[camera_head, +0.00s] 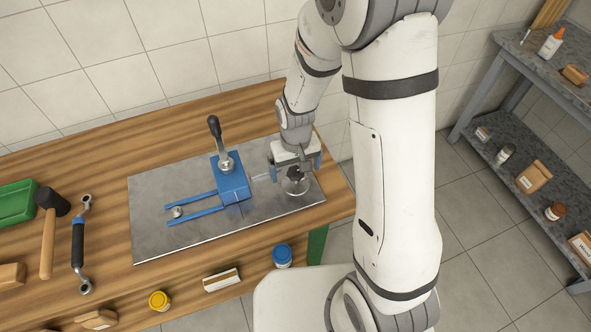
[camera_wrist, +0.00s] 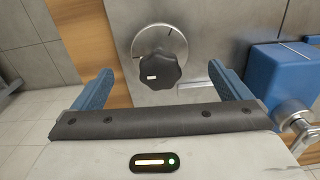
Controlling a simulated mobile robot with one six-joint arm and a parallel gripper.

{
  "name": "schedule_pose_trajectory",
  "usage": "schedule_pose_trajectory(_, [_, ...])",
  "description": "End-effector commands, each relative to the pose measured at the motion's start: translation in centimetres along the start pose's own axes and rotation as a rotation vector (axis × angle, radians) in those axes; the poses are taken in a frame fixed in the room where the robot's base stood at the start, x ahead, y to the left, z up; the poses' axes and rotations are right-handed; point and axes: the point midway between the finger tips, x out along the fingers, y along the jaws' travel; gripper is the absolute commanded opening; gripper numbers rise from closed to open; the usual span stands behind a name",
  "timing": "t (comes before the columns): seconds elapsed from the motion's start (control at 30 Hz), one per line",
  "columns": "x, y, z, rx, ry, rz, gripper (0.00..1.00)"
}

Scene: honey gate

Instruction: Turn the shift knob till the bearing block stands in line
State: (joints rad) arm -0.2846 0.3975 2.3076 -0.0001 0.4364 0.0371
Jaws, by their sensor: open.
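The shift knob (camera_wrist: 158,70) is black and scalloped, with a white mark near its lower-left edge. It sits on a round silver dial with dark tick marks on the steel plate. In the head view the dial (camera_head: 297,187) is partly hidden below my gripper. My gripper (camera_head: 296,166) is open above it, its blue fingers on either side of the knob in the wrist view, not visibly touching it. The blue block (camera_head: 233,184), which looks like the bearing block, stands left of the dial, with a black-handled lever and two blue rails; its edge shows in the wrist view (camera_wrist: 272,78).
The steel plate (camera_head: 150,235) lies on a wooden bench. A mallet (camera_head: 48,240), a wrench (camera_head: 78,245) and a green tray (camera_head: 15,200) lie at the left. A yellow jar (camera_head: 159,300) and a blue-lidded jar (camera_head: 282,254) are near the front. A grey shelf (camera_head: 515,135) stands at right.

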Motion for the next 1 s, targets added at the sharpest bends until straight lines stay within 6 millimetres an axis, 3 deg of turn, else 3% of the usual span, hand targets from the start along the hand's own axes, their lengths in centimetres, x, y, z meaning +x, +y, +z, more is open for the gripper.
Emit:
schedule_pose_trajectory(0.37, [-0.6,0.0,0.0,0.000,0.001,0.000,1.00])
schedule_pose_trajectory(1.0, [-6.9,0.0,0.0,0.000,0.001,0.000,1.00])
